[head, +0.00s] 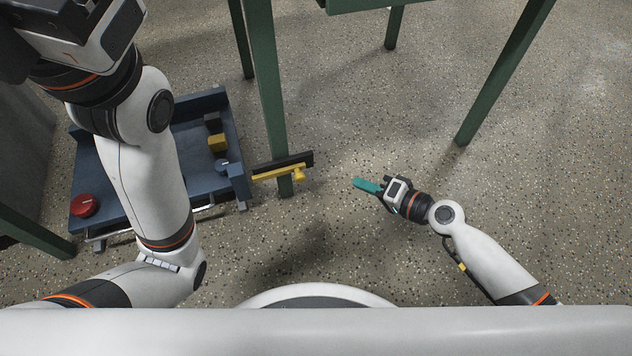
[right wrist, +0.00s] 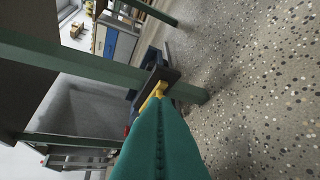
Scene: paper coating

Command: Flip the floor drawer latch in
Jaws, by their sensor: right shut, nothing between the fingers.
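The floor drawer latch is a yellow bar (head: 279,173) with a black strip behind it, sticking out to the right from the blue floor unit (head: 238,181) in the head view. In the right wrist view the yellow latch (right wrist: 159,90) shows just beyond my fingertips, partly hidden by them. My right gripper (head: 358,183) has teal fingers, shut and empty, pointing left toward the latch's end with a gap between them in the head view. In the right wrist view the teal fingers (right wrist: 160,105) are pressed together. My left arm crosses the blue unit; its gripper fingers are out of frame.
Another green leg (head: 500,75) stands at the upper right. A red round button (head: 84,205) and a yellow block (head: 217,142) sit on the blue unit. The speckled floor around my right gripper is clear.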

